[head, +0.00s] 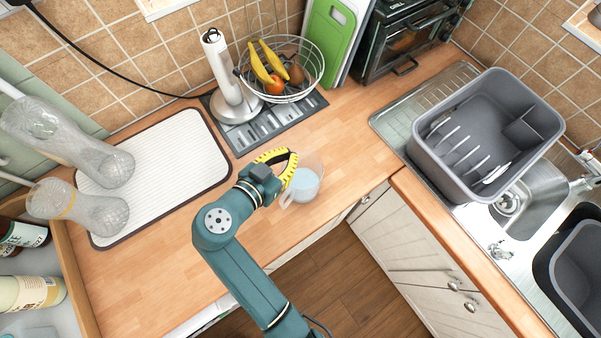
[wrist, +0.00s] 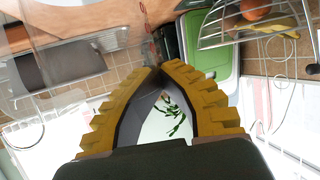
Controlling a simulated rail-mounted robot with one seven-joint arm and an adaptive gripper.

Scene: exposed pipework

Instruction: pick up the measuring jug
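The measuring jug (head: 304,184) is a clear, see-through vessel with a handle on its lower left side in the head view. It is on the wooden counter near the front edge. My gripper (head: 293,153), with yellow ridged fingers, is right beside the jug, at its upper left, and overlaps its edge in the picture. I cannot tell whether they touch. In the wrist view the fingertips of my gripper (wrist: 164,69) come together with nothing visible held between them. A clear curved wall at the left of the wrist view may be the jug.
A wire fruit basket (head: 313,66), a paper towel holder (head: 223,85) and a toaster oven (head: 402,40) stand at the back. A white drying mat (head: 165,165) lies left. A grey dish rack (head: 470,145) is by the sink. Clear vases (head: 80,210) are far left.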

